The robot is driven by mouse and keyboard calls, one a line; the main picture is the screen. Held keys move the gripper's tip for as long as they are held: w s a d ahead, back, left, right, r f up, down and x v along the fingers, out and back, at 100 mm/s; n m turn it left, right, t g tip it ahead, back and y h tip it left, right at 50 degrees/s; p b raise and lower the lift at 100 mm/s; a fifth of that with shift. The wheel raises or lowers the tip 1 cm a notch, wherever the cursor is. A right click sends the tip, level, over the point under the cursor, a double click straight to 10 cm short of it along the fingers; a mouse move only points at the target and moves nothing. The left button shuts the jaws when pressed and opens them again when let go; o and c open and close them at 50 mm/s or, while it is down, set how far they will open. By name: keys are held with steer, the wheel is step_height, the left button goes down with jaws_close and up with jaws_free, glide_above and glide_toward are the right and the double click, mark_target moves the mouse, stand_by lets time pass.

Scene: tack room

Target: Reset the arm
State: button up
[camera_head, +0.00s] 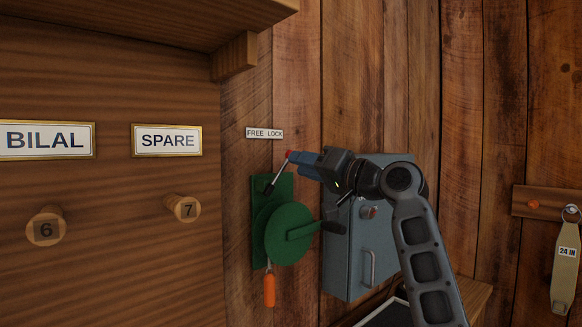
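My arm reaches in from the lower right and ends in my gripper (296,163), which has blue fingers pointing left. The fingertips are beside the red end of a thin metal lever (278,173), which slants up from a green wall device (286,234). I cannot tell whether the fingers touch the lever or are shut on it. The green device has a round body with a raised handle.
A grey metal box (349,262) is on the wall behind my arm. A "FREE LOCK" label (265,133) is above the green device. A "24 IN" strap tag (566,252) hangs at right.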

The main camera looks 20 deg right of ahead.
steer(key=shift+s+d+f, duration=0.1)
steer(key=shift+s+d, duration=0.15)
steer(key=shift+s, duration=0.3)
steer(key=f, duration=0.3)
steer(key=s+f+m+h, duration=0.1)
steer(key=f, duration=0.3)
steer(key=f+h, duration=0.1)
steer(key=f, duration=0.3)
steer(key=shift+s+a+f+m, duration=0.1)
steer(key=shift+s+a+m, duration=0.15)
steer(key=shift+a+m, duration=0.1)
steer(key=s+a+f+m+h, duration=0.1)
steer(key=s+f+h, duration=0.3)
steer(key=f, duration=0.8)
steer(key=s+a+f+g+h, duration=0.1)
steer(key=s+a+f, duration=0.1)
steer(key=s+f, duration=0.85)
steer(key=s+a+f+h, duration=0.1)
steer(key=s+f+h, duration=0.1)
steer(key=s+f, duration=0.85)
steer(key=s+a+r+n+g, duration=0.1)
steer(key=s+r+n, duration=0.1)
steer(key=s, duration=1.3)
steer(key=s+a+r+n, duration=0.1)
steer(key=s+r+n, duration=0.2)
steer(key=s, duration=1.2)
steer(key=shift+s+a+r+g, duration=0.25)
steer(key=shift+s+r+g, duration=0.15)
steer(key=shift+r, duration=0.45)
